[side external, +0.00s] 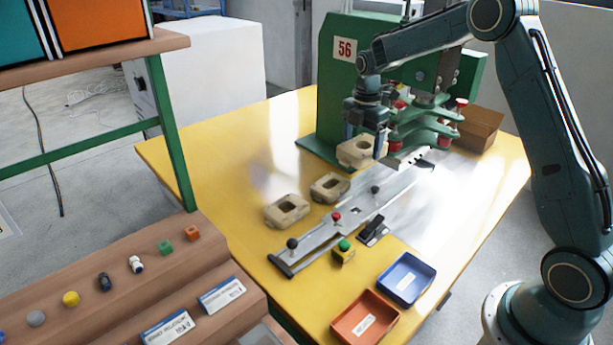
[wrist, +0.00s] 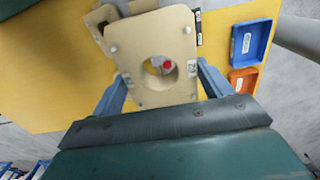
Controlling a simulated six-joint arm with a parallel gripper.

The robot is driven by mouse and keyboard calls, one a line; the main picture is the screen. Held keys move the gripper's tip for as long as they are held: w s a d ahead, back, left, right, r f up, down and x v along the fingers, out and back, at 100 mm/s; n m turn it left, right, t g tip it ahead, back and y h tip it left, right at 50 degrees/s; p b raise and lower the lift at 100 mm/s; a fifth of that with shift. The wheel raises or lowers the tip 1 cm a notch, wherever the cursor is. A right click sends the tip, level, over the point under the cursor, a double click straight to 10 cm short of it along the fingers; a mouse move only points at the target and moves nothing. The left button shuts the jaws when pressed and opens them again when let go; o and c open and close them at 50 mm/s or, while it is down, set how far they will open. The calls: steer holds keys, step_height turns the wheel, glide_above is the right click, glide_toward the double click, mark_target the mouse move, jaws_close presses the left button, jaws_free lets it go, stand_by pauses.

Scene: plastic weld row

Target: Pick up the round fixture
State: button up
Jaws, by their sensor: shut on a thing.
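The round fixture (wrist: 125,42), a beige block with a round hole, is between the two blue fingers of my gripper (wrist: 163,86) in the wrist view. My gripper is shut on it, one finger at each side. A red knob shows through the hole, so the block appears to be held above the table. In the side view, my gripper (side external: 381,142) points down beside the green machine with the held fixture (side external: 352,153) at its tip. The far finger is hidden there.
Two other beige fixtures (side external: 330,187) (side external: 287,210) lie on the yellow table (side external: 220,160) left of a metal rail (side external: 320,237) with knobs. A green machine (side external: 335,80) stands close behind my gripper. A blue tray (side external: 407,278) and an orange tray (side external: 365,318) sit at the front.

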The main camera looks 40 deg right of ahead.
steer(key=shift+r, duration=0.35)
steer(key=shift+r, duration=0.1)
stand_by(0.4)
steer(key=shift+r, duration=2.4)
steer(key=w+a+f+n, duration=0.2)
steer(key=w+a+n, duration=0.35)
steer(key=a, duration=0.45)
steer(key=w+a+f+n, duration=0.2)
steer(key=w+a+n, duration=0.2)
steer(key=a+n, duration=0.45)
steer(key=w+a+f+n, duration=0.3)
steer(key=w+a+n, duration=0.1)
steer(key=a, duration=0.7)
step_height(320, 180, down, 20)
steer(key=shift+a+r, duration=0.15)
steer(key=shift+r, duration=0.1)
steer(key=shift+f, duration=0.1)
